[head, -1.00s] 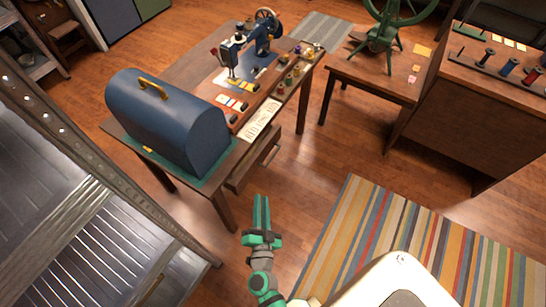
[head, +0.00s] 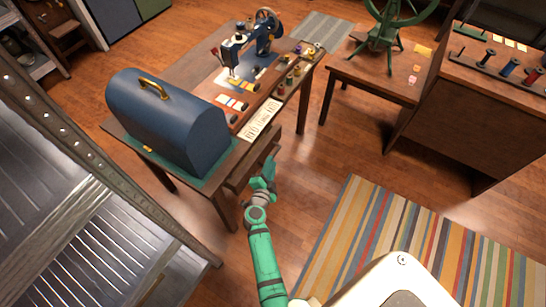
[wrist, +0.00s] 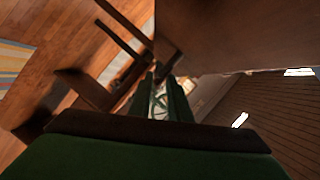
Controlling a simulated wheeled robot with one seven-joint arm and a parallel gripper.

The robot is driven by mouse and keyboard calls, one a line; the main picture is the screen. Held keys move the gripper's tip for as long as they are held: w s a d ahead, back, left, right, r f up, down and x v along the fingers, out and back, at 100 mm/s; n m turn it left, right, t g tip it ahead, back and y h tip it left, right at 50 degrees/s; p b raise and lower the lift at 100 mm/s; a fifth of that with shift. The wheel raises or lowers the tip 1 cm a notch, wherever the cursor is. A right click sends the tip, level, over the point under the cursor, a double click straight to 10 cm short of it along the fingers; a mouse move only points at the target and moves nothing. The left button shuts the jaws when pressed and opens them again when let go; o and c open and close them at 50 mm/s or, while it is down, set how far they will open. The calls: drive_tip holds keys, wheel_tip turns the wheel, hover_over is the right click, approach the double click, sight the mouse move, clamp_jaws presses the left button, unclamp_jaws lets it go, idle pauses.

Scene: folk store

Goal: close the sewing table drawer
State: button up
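The sewing table (head: 207,197) is a dark wooden table at upper left in the head view. Its drawer (head: 240,176) sticks out from the long front side, under the tabletop. My green gripper (head: 270,166) is at the drawer's front, near its right part, and hides some of it. I cannot tell whether it touches the drawer. In the wrist view my two green fingers (wrist: 161,88) point forward with a narrow gap between them and nothing clearly held. A dark wooden surface is close beyond the fingertips.
A blue domed case (head: 170,120) and a blue sewing machine (head: 250,45) stand on the tabletop, with thread spools along its edge. A second wooden table (head: 350,75) is at right. A striped rug (head: 420,240) lies at lower right. Bare floor separates rug and sewing table.

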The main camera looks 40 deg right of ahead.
drive_tip(key=shift+x, duration=2.45)
drive_tip(key=shift+w+a, duration=0.1)
drive_tip(key=shift+w, duration=0.05)
drive_tip(key=shift+c, duration=0.3)
clamp_jaws()
